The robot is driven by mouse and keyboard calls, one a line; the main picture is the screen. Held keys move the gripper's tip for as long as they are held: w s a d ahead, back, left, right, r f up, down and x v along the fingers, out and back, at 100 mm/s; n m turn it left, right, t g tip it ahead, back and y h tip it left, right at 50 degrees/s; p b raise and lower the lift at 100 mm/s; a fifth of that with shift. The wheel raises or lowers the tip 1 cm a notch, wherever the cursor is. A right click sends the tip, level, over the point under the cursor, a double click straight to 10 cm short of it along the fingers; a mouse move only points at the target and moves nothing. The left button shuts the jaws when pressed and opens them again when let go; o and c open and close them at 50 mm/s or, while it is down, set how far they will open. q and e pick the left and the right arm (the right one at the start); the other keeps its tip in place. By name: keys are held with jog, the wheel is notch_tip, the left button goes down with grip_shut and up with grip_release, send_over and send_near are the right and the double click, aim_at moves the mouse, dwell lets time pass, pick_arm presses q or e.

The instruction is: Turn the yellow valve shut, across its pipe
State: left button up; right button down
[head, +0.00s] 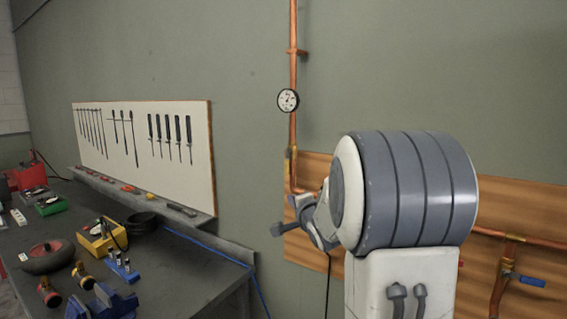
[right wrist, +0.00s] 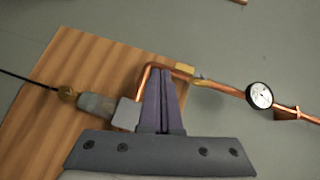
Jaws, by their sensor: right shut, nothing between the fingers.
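The yellow valve (head: 291,160) sits on the upright copper pipe (head: 293,110) in the head view, just above a bend. Its yellow part looks roughly in line with the pipe, but it is too small to be sure. In the right wrist view the valve (right wrist: 186,69) shows just beyond and to the right of my fingertips. My right gripper (right wrist: 163,76) is shut and empty, with its fingers close to the pipe bend; I cannot tell if they touch. In the head view my right arm mostly hides the right gripper (head: 292,200). My left gripper is not in view.
A round gauge (head: 288,100) is on the pipe above the valve. A wooden board (head: 530,215) carries more pipe and a blue handle (head: 531,281). A workbench (head: 185,265) with tools stands at left. A grey cylindrical fitting (right wrist: 95,105) lies left of my fingers.

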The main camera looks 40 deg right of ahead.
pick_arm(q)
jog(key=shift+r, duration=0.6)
pick_arm(e)
jog(key=s+d+r+m+t+h, duration=0.1)
jog(key=s+d+r+m, duration=0.1)
jog(key=d+r, duration=0.2)
jog(key=shift+s+d+m+h, duration=0.15)
jog(key=shift+d+m+h, duration=0.25)
jog(key=shift+d, duration=0.75)
pick_arm(q)
jog(key=shift+p, duration=0.3)
pick_arm(e)
jog(key=shift+r, duration=0.1)
jog(key=p, duration=0.5)
send_near(288, 162)
jog(key=w+d+f, duration=0.2)
jog(key=d, duration=0.3)
pick_arm(q)
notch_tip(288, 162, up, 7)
jog(key=p, duration=0.2)
pick_arm(e)
jog(key=w, duration=0.1)
jog(key=w+a, duration=0.1)
jog(key=w, duration=0.1)
jog(key=shift+w+f, duration=0.1)
jog(key=shift+w, duration=0.25)
jog(key=shift+f, duration=0.1)
